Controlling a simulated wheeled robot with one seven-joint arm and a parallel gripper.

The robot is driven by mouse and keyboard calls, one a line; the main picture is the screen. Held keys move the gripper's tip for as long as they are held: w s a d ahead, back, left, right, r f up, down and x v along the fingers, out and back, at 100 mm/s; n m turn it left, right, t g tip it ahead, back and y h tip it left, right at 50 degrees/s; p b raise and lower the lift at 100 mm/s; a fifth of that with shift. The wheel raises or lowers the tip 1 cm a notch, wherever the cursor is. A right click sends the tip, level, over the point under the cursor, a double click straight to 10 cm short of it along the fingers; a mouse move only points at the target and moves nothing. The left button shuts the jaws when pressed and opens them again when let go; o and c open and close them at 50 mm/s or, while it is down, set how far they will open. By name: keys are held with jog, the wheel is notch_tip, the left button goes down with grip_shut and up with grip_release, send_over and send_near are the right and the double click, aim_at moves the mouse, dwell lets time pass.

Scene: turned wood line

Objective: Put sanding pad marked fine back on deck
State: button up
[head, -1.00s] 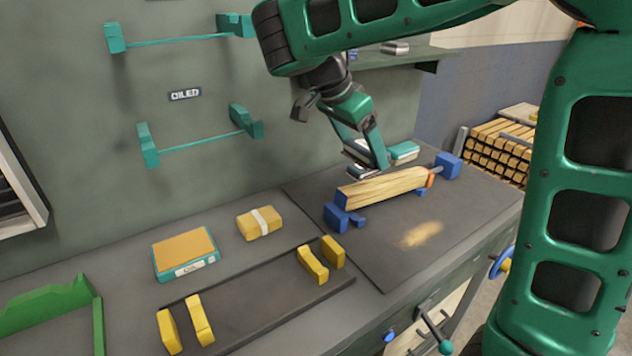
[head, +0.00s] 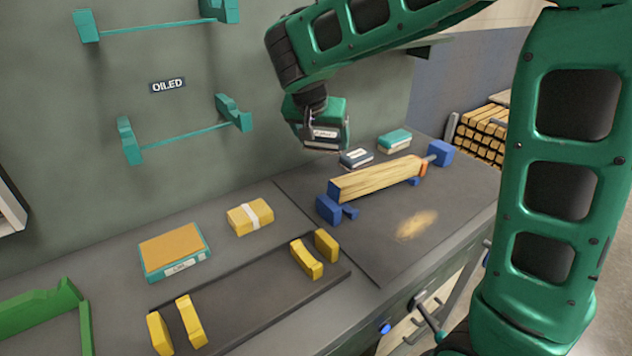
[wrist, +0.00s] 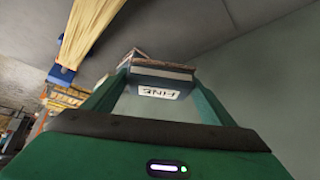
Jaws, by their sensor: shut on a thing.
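The sanding pad marked FINE (wrist: 160,84) is a dark blue block with a pale top edge and a white label, seen in the wrist view. My gripper (wrist: 158,95) is shut on it. In the head view my gripper (head: 320,128) holds the pad (head: 324,137) up near the wall, left of the other pads and above the bench. A dark pad with a white label (head: 357,158) and a teal pad (head: 394,139) lie at the back of the dark deck (head: 375,245). Their label words are too small to read.
A turned wood piece (head: 375,180) sits between blue holders on the deck, in front of the pads. A teal-edged box (head: 174,252), a yellow block (head: 249,216) and a rack with yellow supports (head: 250,305) stand to the left. The deck's front is clear except for dust.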

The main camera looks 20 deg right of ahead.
jog(key=shift+w+a+f+n+t+y, duration=0.35)
jog(key=shift+w+a+f+n, duration=0.2)
jog(key=shift+a+f+n, duration=0.25)
send_over(317, 179)
jog(key=s+a, duration=0.1)
jog(key=s, duration=0.1)
notch_tip(317, 179, down, 5)
jog(key=shift+w+f, duration=0.1)
jog(key=shift+w, duration=0.05)
jog(key=shift+f, duration=2.1)
jog(key=shift+f, duration=0.25)
